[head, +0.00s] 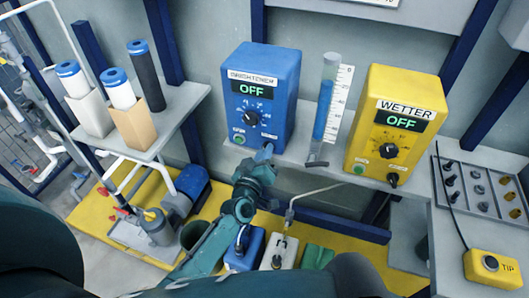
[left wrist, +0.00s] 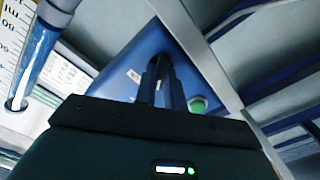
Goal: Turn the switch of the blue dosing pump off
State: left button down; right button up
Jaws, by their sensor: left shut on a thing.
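The blue dosing pump (head: 285,92), labelled BRIGHTENER, stands on the grey shelf; its display (head: 251,89) reads OFF in green. Its black dial (head: 252,119) sits mid-front and a green lamp (head: 239,139) is at lower left. My left gripper (head: 266,153) reaches up to the lower right of its front and is shut on the switch there, which the fingers mostly hide. In the left wrist view the fingers (left wrist: 163,80) close together on a dark part of the blue face (left wrist: 125,72), beside the green lamp (left wrist: 198,105). My right gripper is out of view.
A yellow pump (head: 410,90), labelled WETTER and reading OFF, stands to the right. A clear measuring tube (head: 325,105) with blue liquid stands between the pumps. Filter cartridges (head: 145,75) stand on a left shelf. A yellow TIP box (head: 490,268) is at lower right.

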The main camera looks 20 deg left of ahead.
pick_arm(q)
jog(key=c, duration=1.5)
grip_release()
jog(key=s, duration=1.3)
jog(key=shift+s+a, duration=0.1)
jog(key=shift+a, duration=0.1)
jog(key=s+d+f+m+g+h, duration=0.1)
jog(key=s+m+g, duration=0.1)
jog(key=s+m, duration=0.1)
jog(key=s+f+m+g+h+p, duration=0.1)
jog(key=s+f+m+g, duration=0.1)
jog(key=s, duration=0.3)
jog(key=s+d+f+m+g+p, duration=0.1)
jog(key=s+m+g, duration=0.2)
jog(key=s+m, duration=0.1)
jog(key=shift+s+d+f+m+h, duration=0.3)
jog(key=shift+m+h, duration=0.1)
